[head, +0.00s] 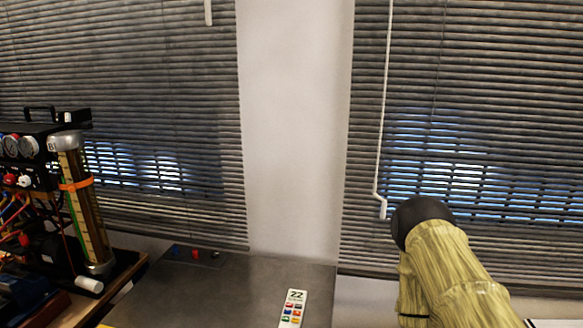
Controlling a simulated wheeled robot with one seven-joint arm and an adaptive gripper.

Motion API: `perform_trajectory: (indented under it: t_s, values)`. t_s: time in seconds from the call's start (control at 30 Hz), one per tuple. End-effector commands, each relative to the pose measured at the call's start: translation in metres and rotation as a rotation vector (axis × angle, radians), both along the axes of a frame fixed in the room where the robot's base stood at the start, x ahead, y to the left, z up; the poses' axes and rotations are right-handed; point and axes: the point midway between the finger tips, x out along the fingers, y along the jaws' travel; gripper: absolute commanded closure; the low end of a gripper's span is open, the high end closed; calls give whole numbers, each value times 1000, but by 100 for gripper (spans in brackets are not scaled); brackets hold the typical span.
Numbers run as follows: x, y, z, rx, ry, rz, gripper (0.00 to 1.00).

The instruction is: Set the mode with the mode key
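A white handheld panel (292,309) lies on the grey table near the bottom of the head view. It has a "22" display at its upper end and rows of small coloured keys below. Its lower end is cut off by the frame edge. The lettering on the keys is too small to read, so I cannot tell which one is the mode key. My arm shows at the lower right, but my gripper is not in view. Nothing of mine touches the panel.
The grey table top (205,292) is mostly clear around the panel. A gauge rig (45,190) with dials, hoses and a tall sight tube stands at the left. Small red and blue knobs (195,254) sit at the table's back edge. Blinds (440,120) hang behind.

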Motion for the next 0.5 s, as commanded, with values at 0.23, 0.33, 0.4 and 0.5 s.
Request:
perform_trajectory:
  t_s: [0.23, 0.33, 0.4, 0.5]
  values:
    - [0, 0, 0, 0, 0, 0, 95]
    - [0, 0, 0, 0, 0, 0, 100]
    - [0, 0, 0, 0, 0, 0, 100]
    - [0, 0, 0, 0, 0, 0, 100]
